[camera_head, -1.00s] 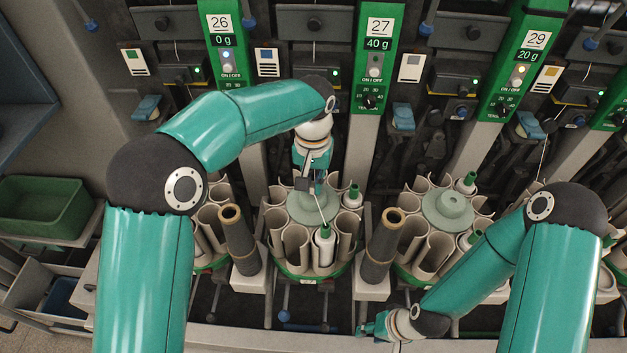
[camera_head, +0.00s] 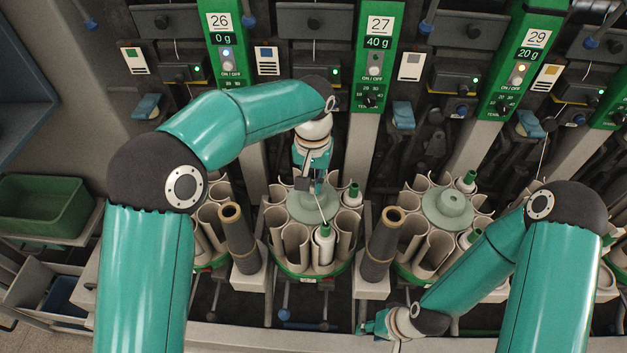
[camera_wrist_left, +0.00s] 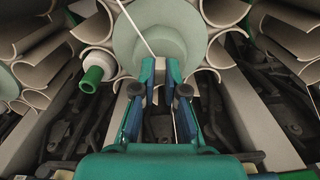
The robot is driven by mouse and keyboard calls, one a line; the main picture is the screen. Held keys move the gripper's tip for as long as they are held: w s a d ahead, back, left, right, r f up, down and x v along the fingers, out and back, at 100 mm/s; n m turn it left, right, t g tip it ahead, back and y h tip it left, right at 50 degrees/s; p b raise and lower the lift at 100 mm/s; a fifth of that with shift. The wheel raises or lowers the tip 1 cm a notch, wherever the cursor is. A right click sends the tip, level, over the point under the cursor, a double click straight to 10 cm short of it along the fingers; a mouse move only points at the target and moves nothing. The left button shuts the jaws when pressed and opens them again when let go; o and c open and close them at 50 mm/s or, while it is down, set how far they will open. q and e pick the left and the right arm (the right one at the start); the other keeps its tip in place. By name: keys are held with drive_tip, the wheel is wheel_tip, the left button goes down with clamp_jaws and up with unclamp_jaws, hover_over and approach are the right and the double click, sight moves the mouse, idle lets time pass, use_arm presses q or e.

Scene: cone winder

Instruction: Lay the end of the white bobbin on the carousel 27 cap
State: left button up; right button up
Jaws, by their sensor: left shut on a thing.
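The carousel 27 cap (camera_head: 306,212) is a round grey-green disc in the middle of a ring of cream tubes. In the left wrist view the cap (camera_wrist_left: 138,42) lies just beyond my fingertips. My left gripper (camera_head: 314,187) is over the cap, shut on a white yarn end (camera_wrist_left: 136,30). The strand runs out from the fingertips across the cap; whether it touches the cap is unclear. The white bobbin (camera_head: 324,250), with a green tip, stands in a front tube of this carousel. My right gripper (camera_head: 370,328) is low at the front edge, its jaws too small to read.
Another green-tipped bobbin (camera_head: 352,196) stands at the carousel's right side. Dark, tall cones (camera_head: 240,245) (camera_head: 380,250) flank the carousel. The carousel (camera_head: 448,206) under panel 29 stands to the right. A green bin (camera_head: 45,205) is at the far left.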

use_arm(q)
drive_tip(key=shift+f, duration=0.1)
idle(0.3)
drive_tip(key=o, duration=1.2)
drive_tip(key=shift+r+p, duration=3)
drive_tip(key=shift+r, duration=0.55)
